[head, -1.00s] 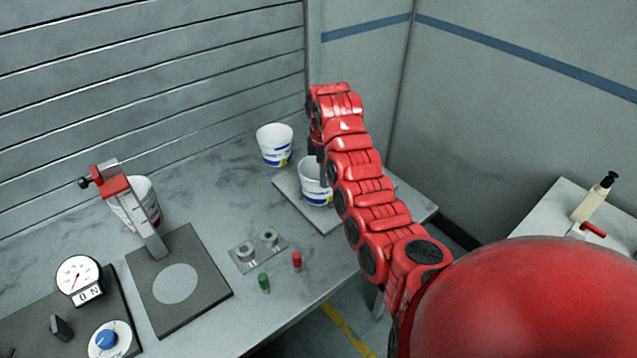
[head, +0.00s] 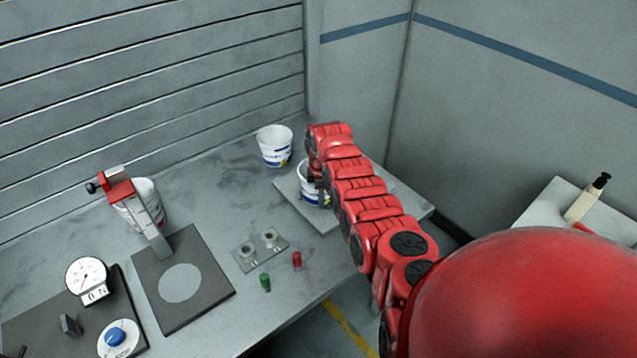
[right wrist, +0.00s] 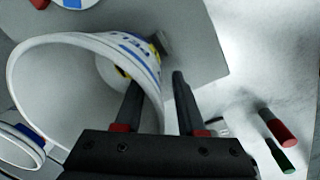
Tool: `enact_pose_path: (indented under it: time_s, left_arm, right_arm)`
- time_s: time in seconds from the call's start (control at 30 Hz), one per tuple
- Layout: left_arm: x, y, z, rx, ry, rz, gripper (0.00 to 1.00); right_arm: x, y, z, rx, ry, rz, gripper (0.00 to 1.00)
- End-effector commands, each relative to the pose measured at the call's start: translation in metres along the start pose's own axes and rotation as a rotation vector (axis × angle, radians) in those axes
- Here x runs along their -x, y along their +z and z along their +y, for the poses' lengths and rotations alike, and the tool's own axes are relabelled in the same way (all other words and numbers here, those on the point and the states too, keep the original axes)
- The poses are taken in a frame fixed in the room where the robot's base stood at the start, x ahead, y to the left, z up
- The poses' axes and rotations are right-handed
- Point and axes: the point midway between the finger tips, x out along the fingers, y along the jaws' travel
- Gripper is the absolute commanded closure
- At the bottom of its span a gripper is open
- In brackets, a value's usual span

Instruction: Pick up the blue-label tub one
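A white tub with a blue and yellow label (head: 304,192) stands on a grey plate (head: 325,221), partly hidden behind my right arm. It is large in the right wrist view (right wrist: 55,85), with its open mouth showing. My right gripper (right wrist: 157,80) is open at this tub. One finger shows against the tub's inside and the other is outside, with the wall between them and a visible gap. A second blue-label tub (head: 275,148) stands on the bench behind, and a tub shows at the lower left of the wrist view (right wrist: 18,142). My left gripper is not in view.
A lever press (head: 140,215) with a dark base stands at left, a red-marked tub (head: 153,198) behind it. A dial gauge (head: 87,278), a small metal plate with two studs (head: 259,250), a green peg (head: 265,282) and a red peg (head: 297,260) are nearby.

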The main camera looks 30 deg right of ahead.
Motion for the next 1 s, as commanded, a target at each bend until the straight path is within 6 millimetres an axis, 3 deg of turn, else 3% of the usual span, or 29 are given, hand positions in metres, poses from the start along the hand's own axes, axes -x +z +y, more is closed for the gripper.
enact_pose_path:
  time_s: [0.4, 0.43, 0.63, 1.0]
  left_arm:
    - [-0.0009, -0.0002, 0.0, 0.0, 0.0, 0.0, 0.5]
    - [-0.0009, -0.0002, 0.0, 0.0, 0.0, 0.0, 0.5]
    - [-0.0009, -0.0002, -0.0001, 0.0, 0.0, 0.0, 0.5]
    - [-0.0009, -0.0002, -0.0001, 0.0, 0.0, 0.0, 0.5]
  right_arm:
    - [-0.0087, 0.0, -0.0006, -0.002, 0.0, 0.002, 0.61]
    - [-0.0086, 0.0001, -0.0006, -0.002, 0.0, 0.002, 0.63]
    - [-0.0084, 0.0002, -0.0004, -0.002, 0.001, 0.002, 0.99]
    - [-0.0083, 0.0002, -0.0004, -0.002, 0.001, 0.002, 1.0]
